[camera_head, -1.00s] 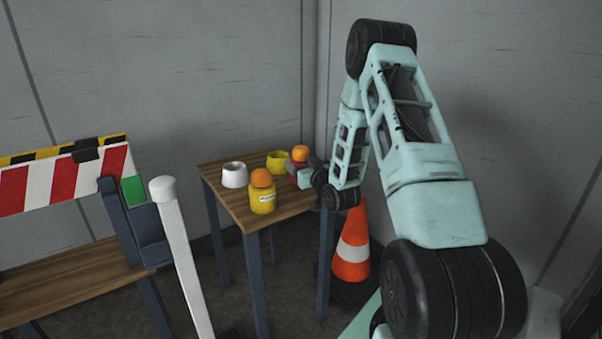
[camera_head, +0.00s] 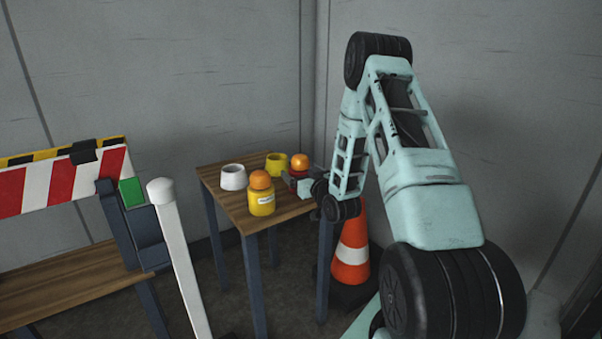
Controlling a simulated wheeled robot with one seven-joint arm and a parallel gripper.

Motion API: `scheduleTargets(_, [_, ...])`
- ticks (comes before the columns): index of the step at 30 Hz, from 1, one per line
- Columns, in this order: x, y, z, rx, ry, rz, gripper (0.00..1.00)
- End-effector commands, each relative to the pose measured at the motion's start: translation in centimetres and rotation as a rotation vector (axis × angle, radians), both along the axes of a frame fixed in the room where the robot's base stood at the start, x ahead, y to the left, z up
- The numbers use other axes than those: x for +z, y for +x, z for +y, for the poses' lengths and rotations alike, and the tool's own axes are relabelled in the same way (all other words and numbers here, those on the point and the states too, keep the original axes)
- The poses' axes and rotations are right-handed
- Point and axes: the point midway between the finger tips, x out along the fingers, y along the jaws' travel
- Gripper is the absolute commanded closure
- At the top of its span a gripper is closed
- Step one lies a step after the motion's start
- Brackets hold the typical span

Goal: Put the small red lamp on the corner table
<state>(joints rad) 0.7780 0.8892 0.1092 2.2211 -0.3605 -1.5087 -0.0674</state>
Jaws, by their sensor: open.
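The small red lamp (camera_head: 299,163), with an orange dome on a red body, stands at the right rear of the corner table (camera_head: 235,208). My gripper (camera_head: 290,179) is open at the lamp, low over the right side of the table top. It hides the lower part of the lamp. I cannot tell whether its fingers touch the lamp.
A yellow lamp (camera_head: 261,199) with an orange dome, a white ring-like cup (camera_head: 233,177) and a yellow cup (camera_head: 277,164) also stand on the table. A traffic cone (camera_head: 351,255) stands right of it. A white post (camera_head: 180,255) and a striped barrier (camera_head: 65,182) are at the left.

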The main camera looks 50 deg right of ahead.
Motion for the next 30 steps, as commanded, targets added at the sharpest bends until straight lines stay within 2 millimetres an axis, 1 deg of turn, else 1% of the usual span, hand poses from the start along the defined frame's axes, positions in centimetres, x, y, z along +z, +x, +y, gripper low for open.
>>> scheduleTargets(9, [-0.1, -6.1, 2.2, -0.001, 0.003, 0.003, 0.13])
scheduleTargets(12, [0.0, -7.8, 2.8, -0.001, 0.002, 0.003, 0.13])
scheduleTargets(15, [-0.1, -9.2, 3.3, -0.001, 0.002, 0.002, 0.13])
scheduleTargets(18, [0.0, -10.1, 3.6, -0.001, 0.001, 0.001, 0.13])
scheduleTargets(21, [0.0, -10.5, 3.8, -0.001, 0.0, 0.001, 0.13])
scheduleTargets(30, [0.0, -10.6, 3.8, 0.0, 0.0, 0.0, 0.13])
